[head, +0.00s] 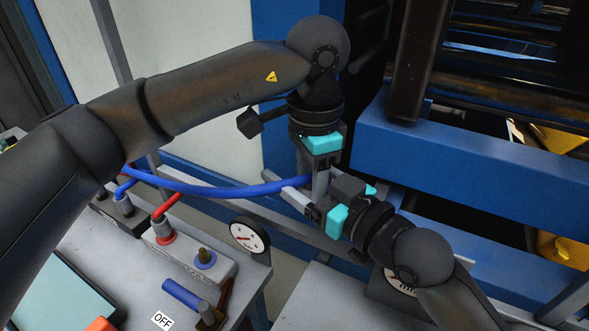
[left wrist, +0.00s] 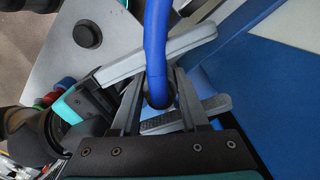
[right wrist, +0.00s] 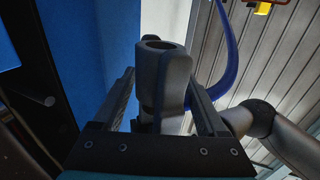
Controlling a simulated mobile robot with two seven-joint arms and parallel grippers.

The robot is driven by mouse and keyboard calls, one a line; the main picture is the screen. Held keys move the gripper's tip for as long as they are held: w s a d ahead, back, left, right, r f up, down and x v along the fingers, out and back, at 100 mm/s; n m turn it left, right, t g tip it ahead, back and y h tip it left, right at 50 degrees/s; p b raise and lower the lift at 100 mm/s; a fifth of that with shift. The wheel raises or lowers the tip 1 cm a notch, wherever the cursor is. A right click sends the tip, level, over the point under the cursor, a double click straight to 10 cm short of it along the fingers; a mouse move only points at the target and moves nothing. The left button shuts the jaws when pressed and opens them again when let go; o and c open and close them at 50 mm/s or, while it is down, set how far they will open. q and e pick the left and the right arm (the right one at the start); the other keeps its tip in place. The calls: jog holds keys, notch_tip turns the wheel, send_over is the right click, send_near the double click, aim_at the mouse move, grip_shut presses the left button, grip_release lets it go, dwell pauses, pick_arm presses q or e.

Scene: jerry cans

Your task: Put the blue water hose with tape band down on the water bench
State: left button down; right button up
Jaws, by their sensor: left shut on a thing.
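The blue hose (head: 225,190) runs from the left bench across the head view to my left gripper (head: 318,185). My left gripper is shut on its end; the hose also rises from its jaws in the left wrist view (left wrist: 156,50). I cannot make out the tape band. My right gripper (head: 305,203) comes in from the lower right, its fingers apart on either side of the left fingertips and hose end. In the right wrist view a grey piece with a round opening (right wrist: 160,75) stands between its fingers. A grey bench (head: 135,270) lies lower left; I cannot tell if it is the water bench.
Another grey surface (head: 315,300) lies at the bottom. Blue beams (head: 480,150) stand at right.

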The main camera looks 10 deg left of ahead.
grip_shut()
jog(key=shift+o, duration=0.9)
grip_release()
